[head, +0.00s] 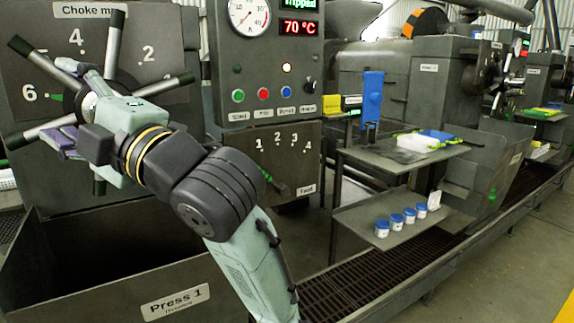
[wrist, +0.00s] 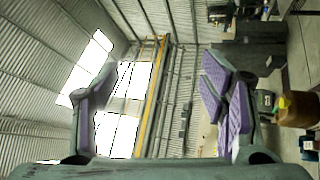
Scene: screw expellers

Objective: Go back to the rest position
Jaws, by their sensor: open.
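My gripper (head: 62,143) is at the left of the head view, in front of the choke handwheel (head: 42,133) of Press 1. Its purple-padded fingers point left. In the wrist view my gripper (wrist: 160,100) has its fingers wide apart with nothing between them.
A control panel (head: 270,105) with a gauge reads 70 °C, above a feed lever (head: 290,190). A floor grating (head: 370,285) runs along the machines. The right floor is clear.

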